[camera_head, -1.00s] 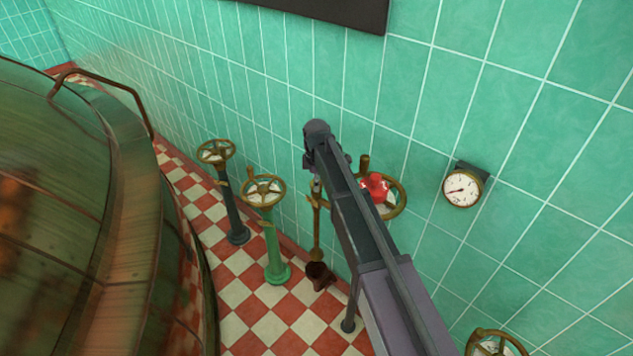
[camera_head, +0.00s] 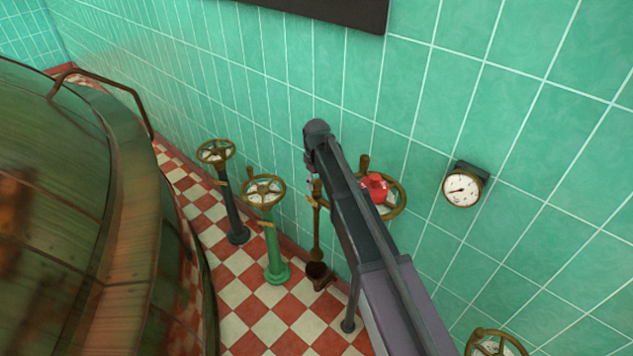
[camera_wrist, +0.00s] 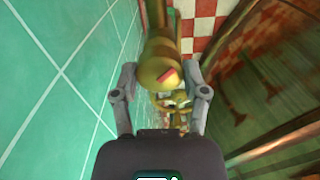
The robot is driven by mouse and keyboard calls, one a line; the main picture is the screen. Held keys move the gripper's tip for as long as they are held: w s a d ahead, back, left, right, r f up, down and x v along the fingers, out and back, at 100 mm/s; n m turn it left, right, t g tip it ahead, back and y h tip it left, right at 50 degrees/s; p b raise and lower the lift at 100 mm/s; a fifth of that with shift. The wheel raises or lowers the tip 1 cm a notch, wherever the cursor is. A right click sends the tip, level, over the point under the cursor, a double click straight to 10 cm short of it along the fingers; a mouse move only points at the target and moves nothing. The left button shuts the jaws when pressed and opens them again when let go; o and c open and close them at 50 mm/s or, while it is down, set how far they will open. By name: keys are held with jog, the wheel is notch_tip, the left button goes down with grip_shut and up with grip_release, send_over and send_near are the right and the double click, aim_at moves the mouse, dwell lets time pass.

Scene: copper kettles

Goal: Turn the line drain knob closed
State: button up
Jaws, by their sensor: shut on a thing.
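In the wrist view a brass knob (camera_wrist: 156,76) with a red mark on its end sits between the two grey fingers of my gripper (camera_wrist: 160,70). I take it to be the line drain knob. My gripper is shut on it. In the head view my arm hides most of the gripper. The upright brass drain pipe (camera_head: 316,228) shows just left of the arm, with a dark cup (camera_head: 319,274) at its foot.
Handwheels stand on a dark post (camera_head: 229,200) and a green post (camera_head: 271,245) to the left. A brass wheel (camera_head: 398,203) with a red part (camera_head: 376,187) is partly behind my arm. A gauge (camera_head: 461,189) hangs on the tiled wall. A copper kettle (camera_head: 60,220) fills the left.

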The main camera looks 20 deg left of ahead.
jog(key=m, duration=0.4)
jog(key=shift+s+d+m, duration=0.1)
jog(key=shift+m, duration=0.2)
jog(key=m, duration=0.3)
jog(key=shift+m, duration=0.3)
jog(key=o, duration=1.1)
jog(key=shift+o, duration=0.2)
